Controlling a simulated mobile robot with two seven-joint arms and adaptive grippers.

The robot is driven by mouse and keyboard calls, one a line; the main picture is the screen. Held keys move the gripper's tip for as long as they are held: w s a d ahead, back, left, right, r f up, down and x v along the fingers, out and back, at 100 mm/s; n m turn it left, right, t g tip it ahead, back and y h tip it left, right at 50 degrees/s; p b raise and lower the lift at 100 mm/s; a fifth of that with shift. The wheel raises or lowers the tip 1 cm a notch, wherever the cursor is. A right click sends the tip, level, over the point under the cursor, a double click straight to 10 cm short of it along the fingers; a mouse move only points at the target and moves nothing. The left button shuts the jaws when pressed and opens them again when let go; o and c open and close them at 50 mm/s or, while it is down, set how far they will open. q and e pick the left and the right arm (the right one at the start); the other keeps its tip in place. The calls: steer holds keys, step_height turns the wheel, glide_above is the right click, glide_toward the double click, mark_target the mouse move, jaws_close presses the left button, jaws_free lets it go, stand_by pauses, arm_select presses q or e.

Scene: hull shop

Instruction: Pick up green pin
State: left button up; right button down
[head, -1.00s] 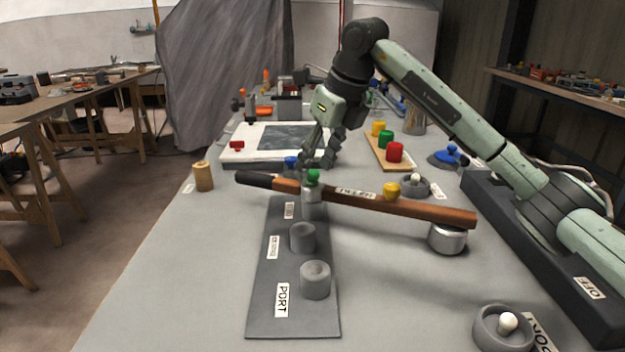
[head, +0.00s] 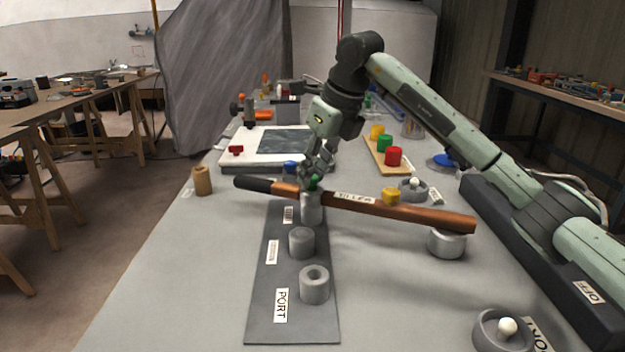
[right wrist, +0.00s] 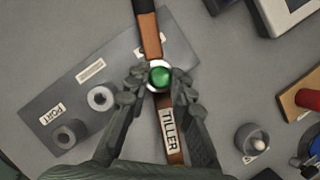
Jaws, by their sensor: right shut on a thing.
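The green pin (head: 313,182) stands at the tiller, above the farthest grey socket (head: 312,210) on the dark base plate. In the right wrist view its round green top (right wrist: 159,76) sits inside a pale ring, between my fingers. My right gripper (head: 316,172) comes down from above and is shut on the green pin. The tiller (head: 415,211) is a wooden bar with a dark grip at its left end. It lies across the far socket and over a round metal support (head: 447,242) at right. My left gripper does not show.
Two more grey sockets (head: 301,242) stand on the plate (head: 290,325) nearer me. A yellow pin (head: 391,196) is just behind the tiller. Yellow, green and red pieces stand on a wooden board (head: 376,157). A wooden cylinder (head: 202,181) stands at left. The front-left table is clear.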

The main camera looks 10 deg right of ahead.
steer(key=shift+r, duration=0.15)
step_height(320, 180, up, 18)
stand_by(0.5)
steer(key=shift+f, duration=0.25)
stand_by(0.7)
